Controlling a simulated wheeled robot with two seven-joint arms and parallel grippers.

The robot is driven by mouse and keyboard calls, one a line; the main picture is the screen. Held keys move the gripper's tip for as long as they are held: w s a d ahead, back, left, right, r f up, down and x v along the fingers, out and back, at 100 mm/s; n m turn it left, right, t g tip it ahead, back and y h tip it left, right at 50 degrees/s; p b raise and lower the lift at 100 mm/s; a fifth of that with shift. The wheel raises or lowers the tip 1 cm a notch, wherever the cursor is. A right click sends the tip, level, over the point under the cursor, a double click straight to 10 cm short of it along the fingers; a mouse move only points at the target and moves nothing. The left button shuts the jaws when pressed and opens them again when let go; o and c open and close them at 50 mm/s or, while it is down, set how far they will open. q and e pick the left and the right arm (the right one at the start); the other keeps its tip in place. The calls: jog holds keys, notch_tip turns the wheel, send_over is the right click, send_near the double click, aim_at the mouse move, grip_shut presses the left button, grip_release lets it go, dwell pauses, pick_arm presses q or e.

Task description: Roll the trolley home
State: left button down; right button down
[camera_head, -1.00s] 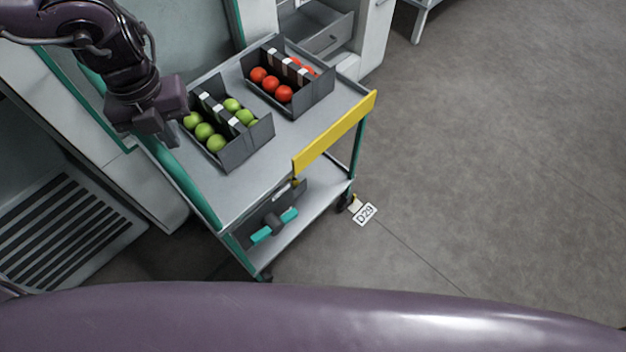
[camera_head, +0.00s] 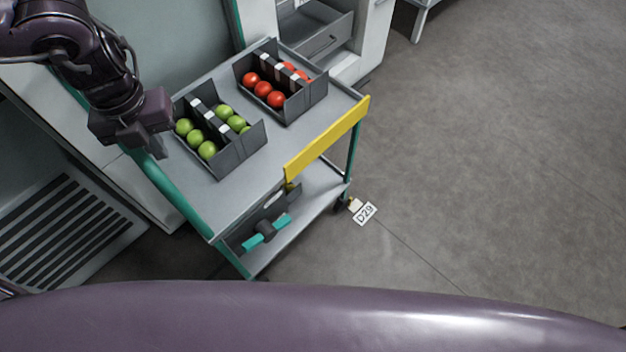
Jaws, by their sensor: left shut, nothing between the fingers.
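The trolley (camera_head: 238,187) is a grey two-deck cart with teal posts, a teal left edge and a yellow panel (camera_head: 327,139) on its right side. Its top carries a grey box of green tomatoes (camera_head: 195,137) and a grey box of red tomatoes (camera_head: 263,89). A grey case with a teal handle (camera_head: 267,233) is on the lower deck. My left gripper (camera_head: 157,147) is shut and empty at the trolley's left edge, beside the green tomato box. I cannot tell whether it touches the trolley. My right gripper is out of view.
A floor tag reading D29 (camera_head: 364,213) lies by the trolley's right wheel. A cabinet with an open drawer (camera_head: 318,36) stands behind the trolley. A slatted grille (camera_head: 62,235) is at the left. The floor (camera_head: 480,170) to the right is wide and clear.

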pick_arm(q)
jog(key=s+a+p, duration=1)
jog(key=s, duration=0.1)
jog(key=shift+s+p, duration=0.35)
jog(key=shift+s, duration=0.05)
